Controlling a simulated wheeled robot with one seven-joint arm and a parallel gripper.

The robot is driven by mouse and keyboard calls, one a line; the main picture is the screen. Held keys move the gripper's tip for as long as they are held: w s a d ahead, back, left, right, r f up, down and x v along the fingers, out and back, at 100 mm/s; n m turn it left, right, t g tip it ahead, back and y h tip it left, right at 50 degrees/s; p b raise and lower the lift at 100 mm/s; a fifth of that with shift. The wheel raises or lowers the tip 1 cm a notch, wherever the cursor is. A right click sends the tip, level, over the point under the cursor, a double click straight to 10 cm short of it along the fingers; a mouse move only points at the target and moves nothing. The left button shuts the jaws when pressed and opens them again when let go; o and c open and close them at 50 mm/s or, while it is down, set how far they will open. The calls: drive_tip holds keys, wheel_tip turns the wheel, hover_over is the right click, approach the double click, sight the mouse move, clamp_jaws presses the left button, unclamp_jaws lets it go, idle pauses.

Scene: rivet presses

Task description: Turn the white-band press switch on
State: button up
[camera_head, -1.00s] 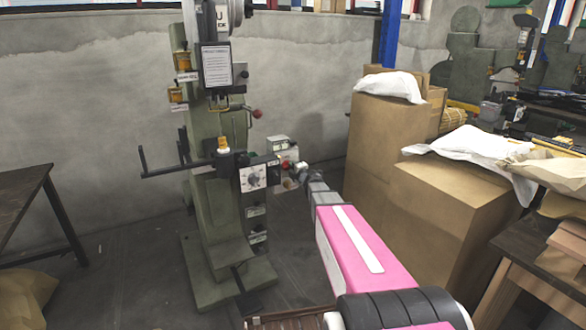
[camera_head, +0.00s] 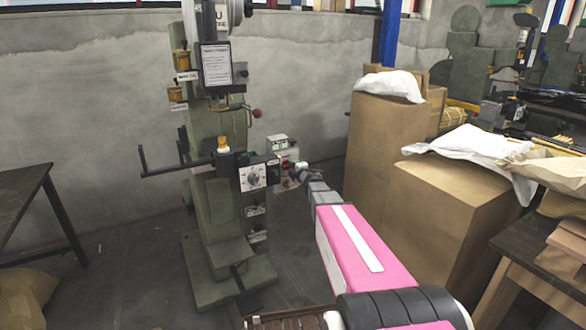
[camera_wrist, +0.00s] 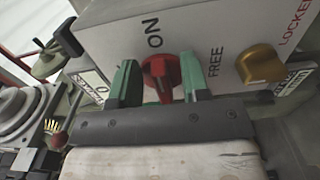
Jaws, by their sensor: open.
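A green press (camera_head: 215,190) stands against the wall in the head view. A pale switch box (camera_head: 280,145) is at its right side. In the wrist view this box (camera_wrist: 215,25) carries a red switch knob (camera_wrist: 162,88) below the word ON and a gold knob (camera_wrist: 261,65) by the words FREE and LOCKED. My gripper (camera_wrist: 160,76) is open, with one green fingertip on each side of the red knob. Whether the fingertips touch it I cannot tell. In the head view my gripper (camera_head: 298,170) is small and partly covers the box's front. No white band is clearly recognisable.
Cardboard boxes (camera_head: 380,150) with white bags stand close to the right of my arm. A dark table (camera_head: 25,190) is at the left, and a wooden table (camera_head: 515,255) at the lower right. The press's black handle bar (camera_head: 175,170) sticks out left. Floor between press and boxes is clear.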

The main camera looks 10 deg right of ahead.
drive_tip(key=v, duration=1)
drive_tip(key=shift+s, duration=0.35)
drive_tip(key=shift+d, duration=0.1)
drive_tip(key=s+d+f+m+g+h, duration=0.3)
drive_tip(key=s+f+m+g+h, duration=0.55)
drive_tip(key=m, duration=0.65)
drive_tip(key=s+a+f+m+g+y, duration=0.1)
drive_tip(key=s+a+f+m+g, duration=0.2)
drive_tip(key=s, duration=0.6)
drive_tip(key=s+a+f+m+g+y, duration=0.2)
drive_tip(key=s+a+g, duration=0.3)
drive_tip(key=s, duration=0.5)
drive_tip(key=shift+f+m+g, duration=0.35)
drive_tip(key=shift+f+m, duration=0.35)
drive_tip(key=shift+f, duration=0.05)
